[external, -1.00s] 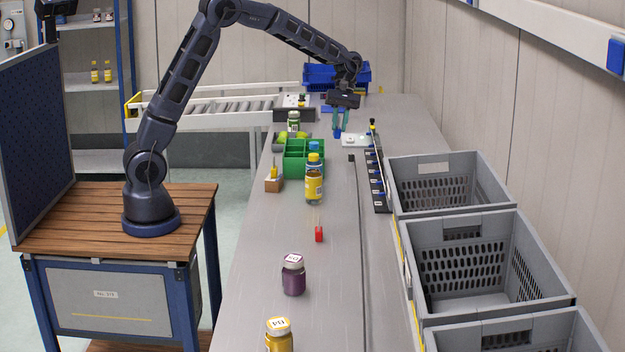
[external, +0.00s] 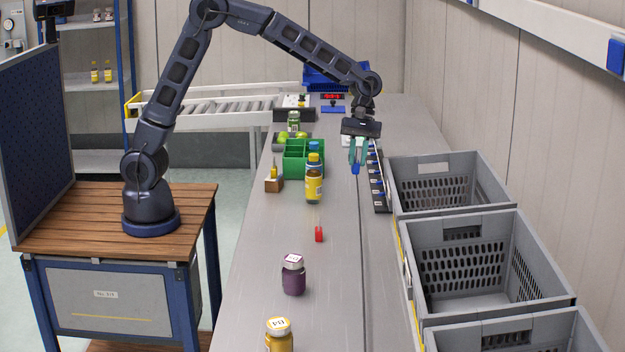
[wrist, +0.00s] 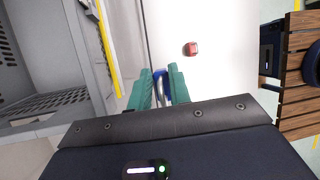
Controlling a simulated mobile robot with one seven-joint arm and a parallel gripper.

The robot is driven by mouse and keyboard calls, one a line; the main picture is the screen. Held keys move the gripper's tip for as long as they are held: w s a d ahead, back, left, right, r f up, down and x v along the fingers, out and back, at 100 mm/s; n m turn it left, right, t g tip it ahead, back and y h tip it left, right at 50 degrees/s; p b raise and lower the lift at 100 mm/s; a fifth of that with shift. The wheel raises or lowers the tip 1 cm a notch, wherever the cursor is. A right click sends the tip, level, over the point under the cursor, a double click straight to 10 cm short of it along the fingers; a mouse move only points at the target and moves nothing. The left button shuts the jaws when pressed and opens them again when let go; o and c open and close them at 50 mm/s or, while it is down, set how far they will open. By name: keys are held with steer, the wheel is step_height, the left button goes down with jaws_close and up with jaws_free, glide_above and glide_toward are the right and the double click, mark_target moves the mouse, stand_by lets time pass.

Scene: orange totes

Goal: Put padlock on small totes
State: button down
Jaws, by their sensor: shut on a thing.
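My gripper (external: 358,152), with green fingers, is shut on a small blue thing (external: 355,169) that looks like the padlock. In the wrist view the blue thing (wrist: 159,76) sits between the fingers (wrist: 158,84), with a silvery loop showing; the fingers hide part of it. My gripper is above the bench, left of the farthest grey tote. Three grey totes stand along the right side: the far one (external: 398,187), the middle one (external: 490,225) and the near one (external: 500,330), cut off by the frame. The far and middle ones look empty.
A black strip rack (external: 381,190) stands between my gripper and the far tote. A yellow bottle (external: 314,186), a green divided box (external: 291,160), a small red thing (external: 319,234), a purple jar (external: 293,278) and a yellow jar (external: 279,340) are on the bench.

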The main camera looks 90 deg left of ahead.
steer(key=s+d, duration=0.4)
steer(key=d, duration=0.9)
steer(key=s+d, duration=0.4)
steer(key=d, duration=0.9)
steer(key=s+d, duration=1.5)
steer(key=d, duration=0.3)
steer(key=shift+m+t, duration=0.3)
steer(key=shift+t, duration=0.1)
steer(key=f, duration=1.9)
steer(key=shift+a+f, duration=0.1)
steer(key=shift+a, duration=0.1)
steer(key=shift+f, duration=0.15)
steer(key=c, duration=1.3)
jaws_free()
steer(key=v, duration=1.2)
steer(key=shift+r, duration=0.25)
